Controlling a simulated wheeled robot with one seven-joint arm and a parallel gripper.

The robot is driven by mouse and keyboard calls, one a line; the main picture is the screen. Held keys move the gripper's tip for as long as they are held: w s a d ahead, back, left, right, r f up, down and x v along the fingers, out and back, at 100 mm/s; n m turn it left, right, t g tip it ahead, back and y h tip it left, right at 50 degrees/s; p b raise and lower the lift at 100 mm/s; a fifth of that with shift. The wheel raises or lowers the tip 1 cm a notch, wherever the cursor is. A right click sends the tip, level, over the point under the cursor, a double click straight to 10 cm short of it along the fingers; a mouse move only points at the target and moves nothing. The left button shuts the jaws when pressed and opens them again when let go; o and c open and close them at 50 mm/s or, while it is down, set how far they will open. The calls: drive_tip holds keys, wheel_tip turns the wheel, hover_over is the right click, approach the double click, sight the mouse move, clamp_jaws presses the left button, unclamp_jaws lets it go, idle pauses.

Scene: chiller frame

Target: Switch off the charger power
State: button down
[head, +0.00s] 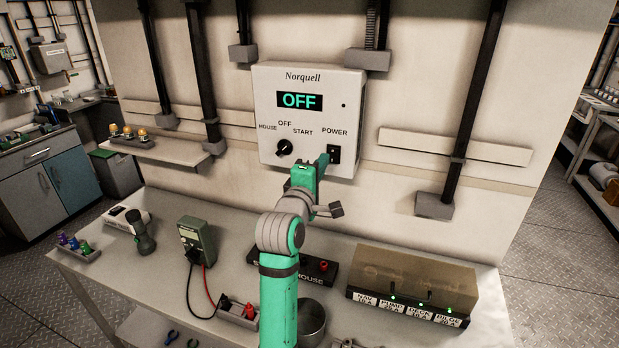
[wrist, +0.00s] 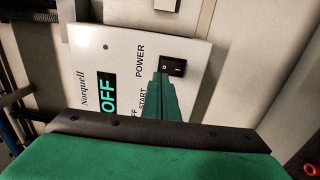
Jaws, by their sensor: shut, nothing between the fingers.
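The charger (head: 309,89) is a pale box on the wall marked Norquell, and its display (head: 299,100) reads OFF in green. The black power rocker switch (head: 334,154) is at its lower right, under the word POWER. A black rotary knob (head: 284,147) sits at its lower left. My green gripper (head: 324,160) is shut and empty, with its tip at the left edge of the switch. In the wrist view the switch (wrist: 172,68) shows just beyond the closed fingertips (wrist: 161,77). I cannot tell whether the tip touches it.
The bench below holds a grey-green meter (head: 197,243) with red and black leads, a black HOUSE panel (head: 300,268) and a covered breaker box (head: 415,280) with green lights. Dark conduits (head: 471,90) run down the wall beside the charger.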

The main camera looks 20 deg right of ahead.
drive_tip(key=r+v, duration=0.1)
drive_tip(key=v, duration=0.7)
drive_tip(key=shift+s+a+r, duration=0.2)
drive_tip(key=shift+s+a, duration=0.1)
drive_tip(key=shift+s, duration=0.05)
